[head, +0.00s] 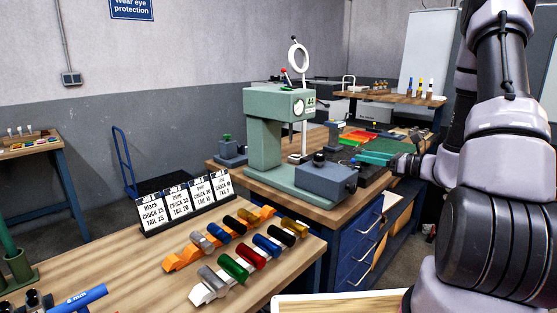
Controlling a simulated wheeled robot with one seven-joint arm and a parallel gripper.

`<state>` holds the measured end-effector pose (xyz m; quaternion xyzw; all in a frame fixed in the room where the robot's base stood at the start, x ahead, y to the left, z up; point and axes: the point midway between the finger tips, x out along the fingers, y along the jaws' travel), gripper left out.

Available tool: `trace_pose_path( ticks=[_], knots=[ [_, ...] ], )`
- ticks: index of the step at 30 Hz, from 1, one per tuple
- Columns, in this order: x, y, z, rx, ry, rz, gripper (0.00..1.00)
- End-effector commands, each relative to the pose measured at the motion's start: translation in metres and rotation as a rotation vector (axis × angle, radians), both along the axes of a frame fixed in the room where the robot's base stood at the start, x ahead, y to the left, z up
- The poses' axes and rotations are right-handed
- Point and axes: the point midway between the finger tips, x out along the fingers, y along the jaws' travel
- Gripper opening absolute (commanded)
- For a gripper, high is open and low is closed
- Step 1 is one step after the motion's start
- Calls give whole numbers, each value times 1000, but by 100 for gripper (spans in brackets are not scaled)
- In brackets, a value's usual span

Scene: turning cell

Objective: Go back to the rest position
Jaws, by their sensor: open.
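My arm fills the right side of the head view. My gripper (402,164) is small and dark, at the far end of the arm, and points left beside the green tray (375,155) on the blue workbench. It is open, and I see nothing between its fingers. Part of it is hard to make out against the dark items behind it. No marker for the rest position shows.
Coloured cylinders (232,266) lie in orange and white holders on the near wooden table (110,262), with job cards (186,203) behind. A green press (268,128) stands on the workbench (352,245). A blue trolley (150,185) and back table (390,97) stand beyond.

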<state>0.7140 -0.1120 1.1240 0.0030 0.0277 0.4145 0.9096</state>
Motion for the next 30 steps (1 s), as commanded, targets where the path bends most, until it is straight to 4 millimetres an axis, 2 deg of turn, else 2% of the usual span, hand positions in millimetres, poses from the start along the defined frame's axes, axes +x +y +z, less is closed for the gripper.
trace_pose_path(
  ticks=[1,6,9,13,20,24,30],
  knots=[
    [-9,18,19,-55,-31,77,56],
    [-50,66,59,-255,-113,321,56],
    [-77,86,76,-385,-165,450,56],
    [-112,103,93,-569,-237,599,56],
    [-167,111,114,-922,-383,805,56],
    [-193,104,127,-1153,-482,889,56],
    [-220,86,152,-1496,-641,947,56]
  ],
)
